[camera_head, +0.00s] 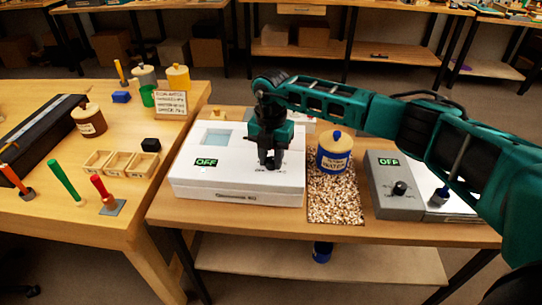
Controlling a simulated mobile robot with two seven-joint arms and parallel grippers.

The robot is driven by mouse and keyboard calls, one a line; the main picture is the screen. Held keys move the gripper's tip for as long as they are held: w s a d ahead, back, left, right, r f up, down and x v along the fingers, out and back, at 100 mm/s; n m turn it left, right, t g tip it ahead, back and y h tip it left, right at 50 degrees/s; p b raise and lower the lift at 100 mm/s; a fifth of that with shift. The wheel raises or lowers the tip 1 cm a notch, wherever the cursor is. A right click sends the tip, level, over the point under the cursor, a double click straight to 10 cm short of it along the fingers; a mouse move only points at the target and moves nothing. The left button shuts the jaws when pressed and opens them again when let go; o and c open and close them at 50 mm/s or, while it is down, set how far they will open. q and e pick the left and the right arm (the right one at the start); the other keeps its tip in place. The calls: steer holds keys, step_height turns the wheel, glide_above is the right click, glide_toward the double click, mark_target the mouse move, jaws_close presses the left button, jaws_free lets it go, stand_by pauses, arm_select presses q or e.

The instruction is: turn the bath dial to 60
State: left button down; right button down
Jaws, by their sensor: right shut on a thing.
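The white box that looks like the bath (236,190) stands on the right-hand bench. It has a pale blue-green window (215,138) on top and a display (206,163) reading OFF. My right gripper (270,163) points down onto the right part of its top and is shut on a small dark dial. The fingers mostly hide the dial, so its pointer and most of its scale cannot be read. My left gripper is not in view.
A blue jar (335,157) labelled WATER stands on a speckled mat (335,205) right of the bath. A grey box (385,205) with its own OFF display and dark knob (400,188) lies beyond, under my right arm. The left table holds jars, trays and tools.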

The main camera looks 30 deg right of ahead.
mark_target(271, 160)
steer(key=c, duration=0.8)
jaws_free()
step_height(271, 160, up, 13)
